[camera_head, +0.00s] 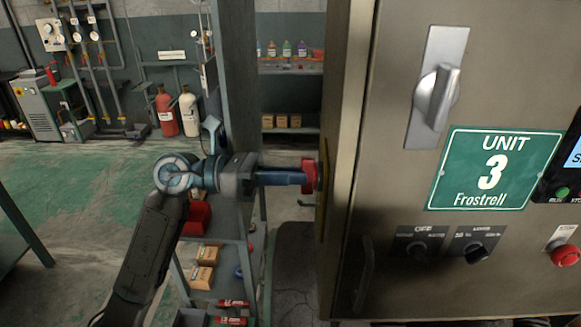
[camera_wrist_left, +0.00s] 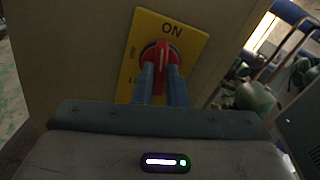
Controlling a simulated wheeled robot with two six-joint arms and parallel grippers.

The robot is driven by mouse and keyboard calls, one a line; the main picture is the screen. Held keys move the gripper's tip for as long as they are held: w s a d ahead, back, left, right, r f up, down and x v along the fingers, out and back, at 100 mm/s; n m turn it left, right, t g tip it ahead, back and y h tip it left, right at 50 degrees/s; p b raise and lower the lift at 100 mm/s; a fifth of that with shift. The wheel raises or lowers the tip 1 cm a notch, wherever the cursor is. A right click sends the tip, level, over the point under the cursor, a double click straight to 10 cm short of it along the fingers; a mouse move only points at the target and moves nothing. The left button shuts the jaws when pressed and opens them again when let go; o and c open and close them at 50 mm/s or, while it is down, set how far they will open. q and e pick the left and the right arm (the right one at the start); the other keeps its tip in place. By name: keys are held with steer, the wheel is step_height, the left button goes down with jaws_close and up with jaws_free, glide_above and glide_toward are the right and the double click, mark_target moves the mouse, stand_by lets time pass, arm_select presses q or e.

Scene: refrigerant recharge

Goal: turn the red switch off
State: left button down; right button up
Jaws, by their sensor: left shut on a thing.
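The red switch (camera_head: 309,176) sits on the left side face of the grey cabinet. In the left wrist view the red switch (camera_wrist_left: 160,55) is a round knob with a raised grip, on a yellow plate (camera_wrist_left: 190,38) marked ON at the top. Its grip stands about upright, in line with ON. My left gripper (camera_head: 303,178) reaches in from the left, its blue fingers shut on the switch's grip. The fingers (camera_wrist_left: 160,72) hide the lower part of the knob and plate. My right gripper is in neither view.
The cabinet front (camera_head: 390,190) fills the right, with a silver handle (camera_head: 437,97), a green UNIT 3 sign (camera_head: 494,170), small black selectors (camera_head: 417,250) and a red stop button (camera_head: 565,255). A shelf rack (camera_head: 235,230) stands behind my left arm. Open floor (camera_head: 90,200) lies at the left.

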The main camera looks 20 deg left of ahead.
arm_select(q)
steer(key=shift+f+n+p, duration=0.1)
steer(key=shift+n+p, duration=0.55)
steer(key=shift+n, duration=0.15)
steer(key=shift+n+p, duration=2.2)
steer(key=shift+p, duration=0.35)
steer(key=shift+f, duration=0.1)
